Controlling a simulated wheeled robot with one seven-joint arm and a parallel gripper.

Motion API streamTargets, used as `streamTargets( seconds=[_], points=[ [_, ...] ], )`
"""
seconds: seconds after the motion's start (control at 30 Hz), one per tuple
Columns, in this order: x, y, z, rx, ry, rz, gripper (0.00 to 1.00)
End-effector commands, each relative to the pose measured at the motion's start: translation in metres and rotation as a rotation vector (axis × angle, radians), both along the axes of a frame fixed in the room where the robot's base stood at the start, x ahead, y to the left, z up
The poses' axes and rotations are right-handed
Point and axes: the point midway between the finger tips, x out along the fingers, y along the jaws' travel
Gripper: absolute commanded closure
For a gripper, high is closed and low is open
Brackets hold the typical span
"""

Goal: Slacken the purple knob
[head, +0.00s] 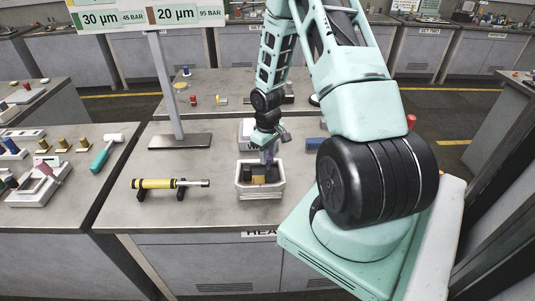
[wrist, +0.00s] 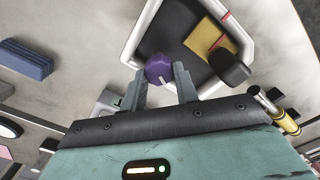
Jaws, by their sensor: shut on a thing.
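The purple knob (wrist: 159,68) sits between my gripper's two fingers in the wrist view, over the near rim of a white tray. In the head view the knob (head: 268,158) shows as a small purple patch at my fingertips. My gripper (wrist: 160,82) is shut on the knob and points down at the tray; in the head view it is at the end of my arm (head: 269,150). What the knob is mounted on is hidden by the gripper.
The white tray (head: 241,190) with dark and yellow pieces inside stands on the grey bench. A yellow-black tool (head: 157,184) lies on a stand to the left. A sign post (head: 168,90) rises behind it. The bench between is clear.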

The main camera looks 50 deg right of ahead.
Motion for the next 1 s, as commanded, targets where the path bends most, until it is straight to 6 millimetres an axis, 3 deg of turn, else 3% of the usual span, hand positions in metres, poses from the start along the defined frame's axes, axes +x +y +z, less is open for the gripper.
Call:
streamTargets(
  seconds=[0.03,0.1,0.53,0.67,1.0],
  points=[
    [0.0,-0.001,0.001,-0.001,-0.002,-0.001,0.65],
    [0.0,-0.001,0.001,-0.001,-0.001,-0.001,0.48],
    [0.001,-0.001,0.01,-0.001,-0.004,-0.002,0.48],
    [0.001,-0.001,0.03,-0.003,-0.005,-0.003,0.48],
    [0.001,-0.002,0.107,-0.005,-0.006,-0.004,0.48]
  ],
)
